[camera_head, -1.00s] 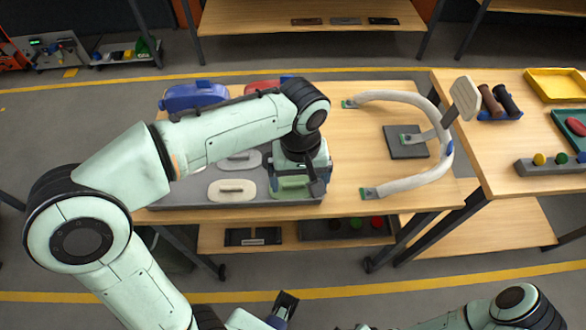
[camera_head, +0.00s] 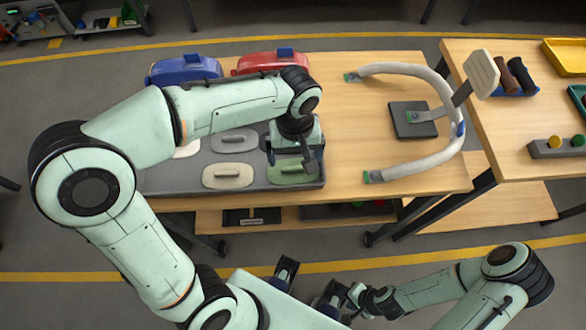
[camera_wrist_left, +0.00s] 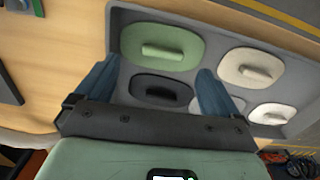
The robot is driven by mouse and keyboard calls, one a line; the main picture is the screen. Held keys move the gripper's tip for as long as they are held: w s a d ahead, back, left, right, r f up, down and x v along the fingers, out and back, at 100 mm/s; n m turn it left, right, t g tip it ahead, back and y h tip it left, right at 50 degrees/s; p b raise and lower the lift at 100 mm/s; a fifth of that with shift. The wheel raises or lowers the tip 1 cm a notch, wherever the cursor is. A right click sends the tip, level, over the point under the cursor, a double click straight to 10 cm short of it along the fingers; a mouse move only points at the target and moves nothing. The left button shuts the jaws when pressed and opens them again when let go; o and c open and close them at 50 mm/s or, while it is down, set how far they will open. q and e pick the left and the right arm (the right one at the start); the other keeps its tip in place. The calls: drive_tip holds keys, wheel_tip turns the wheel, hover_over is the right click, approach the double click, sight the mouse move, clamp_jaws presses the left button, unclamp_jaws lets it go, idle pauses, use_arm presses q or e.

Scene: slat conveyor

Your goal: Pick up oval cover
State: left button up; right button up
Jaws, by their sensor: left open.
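Several oval covers with bar handles lie in a grey tray (camera_head: 262,184). In the head view I see a green cover (camera_head: 292,175), a cream cover (camera_head: 228,176) and a grey cover (camera_head: 234,141). The wrist view shows a dark cover (camera_wrist_left: 160,91) beside the green cover (camera_wrist_left: 160,46). My left gripper (camera_head: 296,163) is over the tray's right end. In the wrist view its open fingers (camera_wrist_left: 158,70) appear on either side of the dark cover, with nothing held. The gripper hides this cover in the head view. My right gripper (camera_head: 312,278) is open and empty near the bottom, away from the tray.
Blue (camera_head: 184,69) and red (camera_head: 271,62) housings stand behind the tray. A curved pale tube frame (camera_head: 415,165) and a dark square plate (camera_head: 411,119) lie to the right. Another table with yellow (camera_head: 563,57) and green trays stands further right.

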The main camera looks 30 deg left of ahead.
sight(293, 167)
use_arm(q)
wheel_tip(293, 167, down, 5)
drive_tip(key=shift+s+a+f+b, duration=0.15)
drive_tip(key=shift+b, duration=0.15)
use_arm(e)
drive_tip(key=shift+f, duration=0.35)
use_arm(q)
drive_tip(key=c, duration=1.1)
